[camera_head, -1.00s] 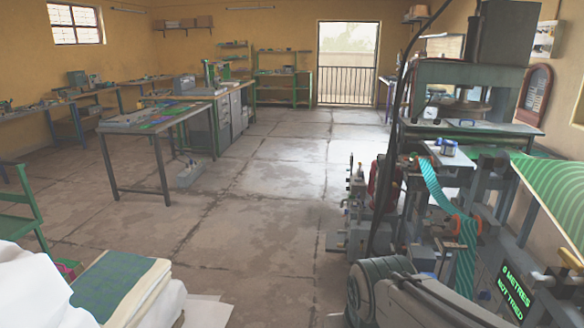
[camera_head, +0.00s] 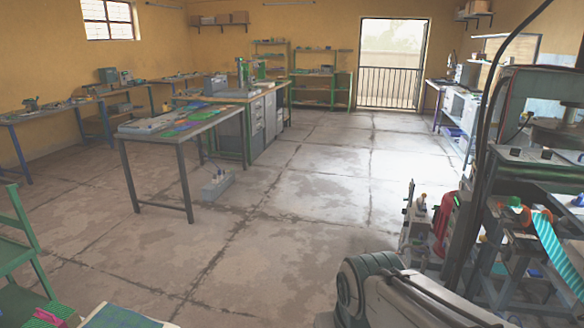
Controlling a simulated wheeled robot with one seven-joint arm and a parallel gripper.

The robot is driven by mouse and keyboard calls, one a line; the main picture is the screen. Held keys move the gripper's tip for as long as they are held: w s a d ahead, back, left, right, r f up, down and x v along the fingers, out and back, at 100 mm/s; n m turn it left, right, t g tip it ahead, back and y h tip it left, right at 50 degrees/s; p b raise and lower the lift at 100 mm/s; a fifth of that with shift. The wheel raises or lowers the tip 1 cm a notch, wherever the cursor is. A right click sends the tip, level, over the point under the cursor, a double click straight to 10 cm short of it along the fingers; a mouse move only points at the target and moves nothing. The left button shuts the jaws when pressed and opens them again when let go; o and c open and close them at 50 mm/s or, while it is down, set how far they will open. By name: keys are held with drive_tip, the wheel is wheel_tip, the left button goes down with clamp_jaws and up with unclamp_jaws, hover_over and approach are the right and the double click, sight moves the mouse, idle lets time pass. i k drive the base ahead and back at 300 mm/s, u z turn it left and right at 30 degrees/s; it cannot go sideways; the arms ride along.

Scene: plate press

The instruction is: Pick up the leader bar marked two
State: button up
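I cannot make out a leader bar marked two in this view. Small flat items, some green and blue, lie on the dark-legged table (camera_head: 184,136) at left of centre, too small to read any marking. A large grey machine (camera_head: 548,165) stands at the right edge, partly cut off, with a teal striped strip (camera_head: 553,246) hanging on its front. Part of my own grey arm shows at the bottom right. My gripper is not in view.
A white object (camera_head: 217,186) lies on the floor beside the table. Open floor (camera_head: 310,215) runs from the middle toward the barred doorway (camera_head: 392,68).

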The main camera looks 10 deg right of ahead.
sight(513, 202)
drive_tip(key=z, duration=0.2)
drive_tip(key=i, duration=1.7)
drive_tip(key=z, duration=1.25)
drive_tip(key=i, duration=0.8)
drive_tip(key=z, duration=1.35)
drive_tip(key=i, duration=0.5)
drive_tip(key=z, duration=0.35)
